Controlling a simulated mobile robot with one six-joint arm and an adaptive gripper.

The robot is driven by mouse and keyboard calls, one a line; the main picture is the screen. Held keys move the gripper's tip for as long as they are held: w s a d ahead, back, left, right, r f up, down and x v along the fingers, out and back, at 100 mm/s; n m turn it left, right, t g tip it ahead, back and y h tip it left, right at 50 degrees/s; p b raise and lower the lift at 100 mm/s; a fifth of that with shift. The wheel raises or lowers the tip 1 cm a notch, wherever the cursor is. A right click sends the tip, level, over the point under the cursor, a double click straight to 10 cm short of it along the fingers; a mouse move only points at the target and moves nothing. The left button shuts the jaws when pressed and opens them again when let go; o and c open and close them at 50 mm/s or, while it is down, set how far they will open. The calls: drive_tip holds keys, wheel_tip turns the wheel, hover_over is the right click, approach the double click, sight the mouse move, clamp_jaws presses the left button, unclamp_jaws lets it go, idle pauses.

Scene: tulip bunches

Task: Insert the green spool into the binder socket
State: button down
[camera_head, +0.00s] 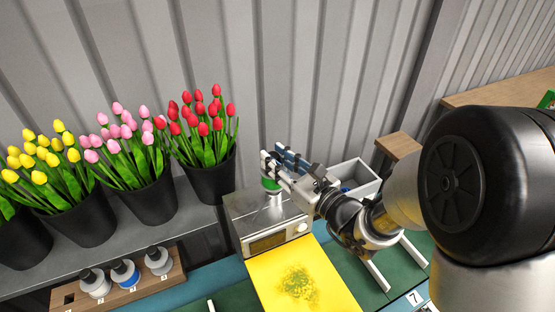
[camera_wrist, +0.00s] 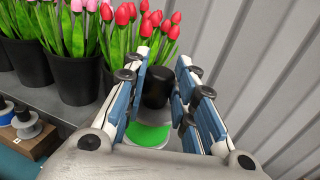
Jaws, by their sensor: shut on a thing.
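The green spool (camera_head: 270,184) is at my gripper's fingertips, over the top of the metal binder (camera_head: 240,210). My gripper (camera_head: 276,160) is shut on it, reaching in from the right. In the wrist view the spool shows as a green disc (camera_wrist: 148,135) with a pale rim, and a black cylindrical part (camera_wrist: 157,88) stands between the blue-padded fingers (camera_wrist: 170,70). A small pale piece shows under the green in the head view. The binder socket is not clearly visible, and I cannot tell whether the spool is in it or just above.
A wooden rack (camera_head: 125,296) at lower left holds several spools and has an empty hole at its left end. Black pots of tulips (camera_head: 210,182) stand left of the binder. A yellow sheet (camera_head: 275,280) lies in front. A white bin (camera_head: 358,172) stands right, behind my arm.

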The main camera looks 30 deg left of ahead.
drive_tip(key=shift+f+b, duration=0.9)
drive_tip(key=shift+f, duration=0.1)
drive_tip(key=c, duration=1.2)
unclamp_jaws()
drive_tip(key=shift+c, duration=0.2)
drive_tip(key=shift+r+p, duration=1.8)
drive_tip(key=shift+r, duration=0.75)
